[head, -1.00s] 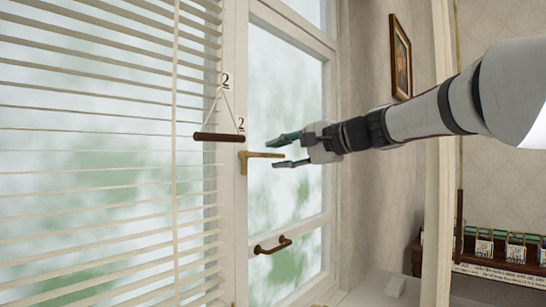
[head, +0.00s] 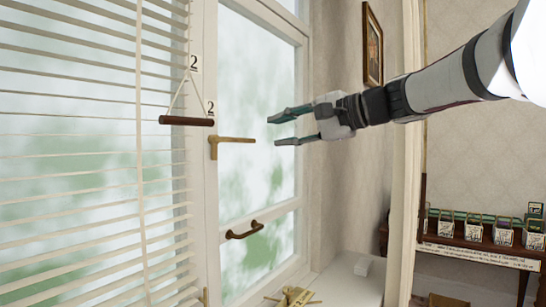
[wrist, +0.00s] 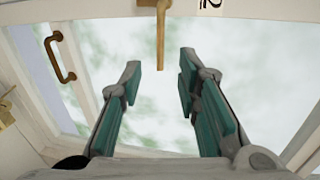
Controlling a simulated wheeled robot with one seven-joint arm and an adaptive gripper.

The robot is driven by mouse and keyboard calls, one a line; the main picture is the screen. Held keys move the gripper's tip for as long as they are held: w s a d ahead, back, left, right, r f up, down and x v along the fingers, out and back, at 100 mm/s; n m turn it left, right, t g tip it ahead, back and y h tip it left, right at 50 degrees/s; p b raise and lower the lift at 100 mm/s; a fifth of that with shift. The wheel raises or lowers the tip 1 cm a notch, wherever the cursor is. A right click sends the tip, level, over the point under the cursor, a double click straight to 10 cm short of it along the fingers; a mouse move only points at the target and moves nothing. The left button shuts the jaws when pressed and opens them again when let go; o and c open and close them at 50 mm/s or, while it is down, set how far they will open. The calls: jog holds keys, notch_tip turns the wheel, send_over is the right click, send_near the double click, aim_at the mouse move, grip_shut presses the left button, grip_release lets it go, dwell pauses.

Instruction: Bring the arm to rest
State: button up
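My gripper (head: 272,130) is open and empty, in front of the window pane. Its two fingers point left toward a brass window handle (head: 236,139) and are apart from it. In the wrist view my gripper (wrist: 159,70) shows its fingers spread with nothing between them, and the brass handle (wrist: 161,35) lies beyond the fingertips. My arm reaches in from the upper right of the head view, held out at about handle height.
A window with blinds (head: 70,150) fills the left, with a dark hanging bar (head: 187,121). A brown pull handle (head: 245,230) sits lower on the frame. A framed picture (head: 372,45) hangs behind my arm. A wooden stand with small boxes (head: 480,245) is at right; a sill (head: 340,285) lies below.

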jog(key=shift+s, duration=0.1)
jog(key=s+d+f+n+g+h+p, duration=0.2)
jog(key=s+f, duration=0.5)
jog(key=s, duration=0.6)
jog(key=s+d+f+n+g+h+p, duration=0.1)
jog(key=s+d+f+n+h+p, duration=0.2)
jog(key=s, duration=1)
jog(key=s+d+f+n+g+h+p, duration=0.2)
jog(key=s+d+f+h, duration=0.5)
jog(key=s+f, duration=0.6)
jog(key=shift+s+d+n+g+p, duration=0.15)
jog(key=shift+d+n+g+p, duration=0.25)
jog(key=shift+p, duration=0.85)
jog(key=shift+a, duration=0.15)
